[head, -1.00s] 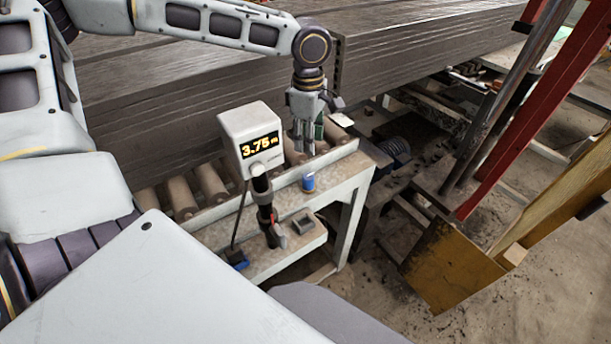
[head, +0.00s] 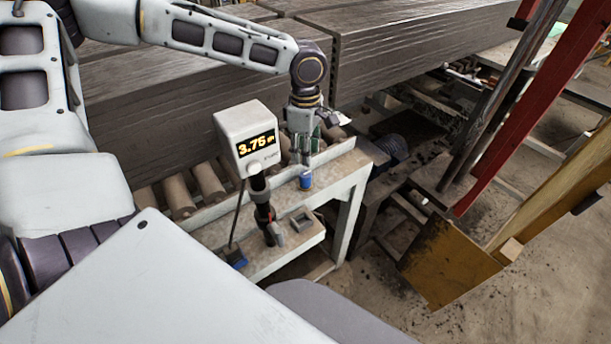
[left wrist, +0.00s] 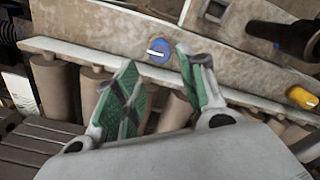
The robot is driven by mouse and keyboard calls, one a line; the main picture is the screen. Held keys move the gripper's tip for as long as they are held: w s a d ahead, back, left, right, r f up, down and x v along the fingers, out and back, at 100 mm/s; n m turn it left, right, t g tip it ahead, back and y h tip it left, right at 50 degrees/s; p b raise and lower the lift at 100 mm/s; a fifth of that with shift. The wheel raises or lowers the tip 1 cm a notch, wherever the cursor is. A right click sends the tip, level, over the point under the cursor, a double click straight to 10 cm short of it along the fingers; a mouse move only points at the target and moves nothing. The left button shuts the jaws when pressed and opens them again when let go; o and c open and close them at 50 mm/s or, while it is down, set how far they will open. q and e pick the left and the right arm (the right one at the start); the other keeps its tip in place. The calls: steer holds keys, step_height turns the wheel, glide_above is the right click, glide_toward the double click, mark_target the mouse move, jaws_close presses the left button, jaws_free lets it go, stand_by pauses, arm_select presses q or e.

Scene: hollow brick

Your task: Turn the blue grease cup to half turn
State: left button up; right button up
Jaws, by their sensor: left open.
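The blue grease cup (head: 306,180) stands on the pale ledge of the roller table, just below my left gripper (head: 304,158) in the head view. In the left wrist view the cup (left wrist: 160,54) shows a round blue face with a white line lying roughly crosswise. My left gripper (left wrist: 158,68) is open, with its green-padded fingers apart. The cup appears beyond the fingertips, between them in the picture; I see no contact. My right gripper is not in view.
A white display box (head: 248,138) on a dark post stands left of the cup. A yellow cap (left wrist: 302,97) is at the right in the wrist view. Rollers (head: 208,181) and large dark beams (head: 410,50) lie behind. A small grey tray (head: 302,221) sits on the lower shelf.

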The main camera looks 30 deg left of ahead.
mark_target(306, 174)
arm_select(q)
steer(key=shift+f+p, duration=0.35)
steer(key=shift+f, duration=4.8)
steer(key=c, duration=0.8)
